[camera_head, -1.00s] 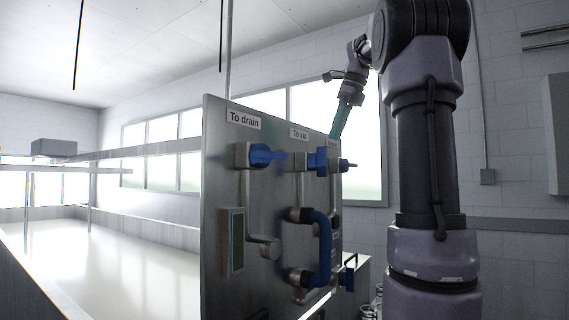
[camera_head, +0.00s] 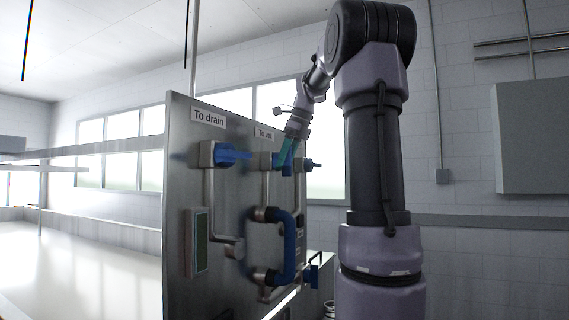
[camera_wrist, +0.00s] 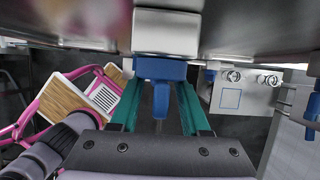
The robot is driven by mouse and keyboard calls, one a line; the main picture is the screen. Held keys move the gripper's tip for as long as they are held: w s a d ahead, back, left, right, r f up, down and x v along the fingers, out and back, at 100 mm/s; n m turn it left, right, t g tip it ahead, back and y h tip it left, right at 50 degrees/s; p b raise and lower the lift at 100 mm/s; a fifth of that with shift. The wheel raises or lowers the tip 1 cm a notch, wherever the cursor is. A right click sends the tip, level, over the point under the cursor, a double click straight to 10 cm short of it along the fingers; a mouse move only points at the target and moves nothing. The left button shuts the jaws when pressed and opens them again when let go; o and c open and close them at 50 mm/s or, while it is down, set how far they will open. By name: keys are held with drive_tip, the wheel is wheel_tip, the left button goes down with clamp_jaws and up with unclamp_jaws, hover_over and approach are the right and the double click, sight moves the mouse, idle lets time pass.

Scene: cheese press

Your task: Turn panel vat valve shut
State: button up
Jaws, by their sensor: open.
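The panel (camera_head: 178,270) is an upright steel plate. Under its "To vat" label (camera_head: 264,134) is the vat valve with a blue handle (camera_head: 268,161), partly hidden by my gripper. My gripper (camera_head: 286,156) has teal fingers and is at this valve, reaching down from the upper right. In the wrist view, a blue handle (camera_wrist: 161,95) juts from a metal valve body (camera_wrist: 165,34). My open gripper (camera_wrist: 158,88) has one finger on each side of it. Gaps show beside the handle; contact cannot be told.
A blue U-shaped pipe (camera_head: 288,245) is below. The wrist view shows a pink frame with a wooden board (camera_wrist: 65,98) and a white box (camera_wrist: 240,92).

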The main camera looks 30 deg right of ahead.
clamp_jaws()
drive_tip(key=t+h, duration=0.2)
drive_tip(key=shift+s+n+h, duration=0.1)
drive_tip(key=shift+n+h, duration=0.2)
drive_tip(key=shift+n, duration=0.1)
drive_tip(key=n+t+h, duration=0.1)
drive_tip(key=t+h, duration=0.2)
drive_tip(key=h, duration=0.1)
drive_tip(key=shift+d+t, duration=0.1)
drive_tip(key=shift+t, duration=0.3)
drive_tip(key=n+t+h, duration=0.1)
drive_tip(key=t+h, duration=0.2)
drive_tip(key=shift+d+t, duration=0.1)
drive_tip(key=shift+t, duration=0.3)
drive_tip(key=shift+n+t+h, duration=0.7)
drive_tip(key=shift+t+h, duration=0.3)
drive_tip(key=shift+t, duration=0.1)
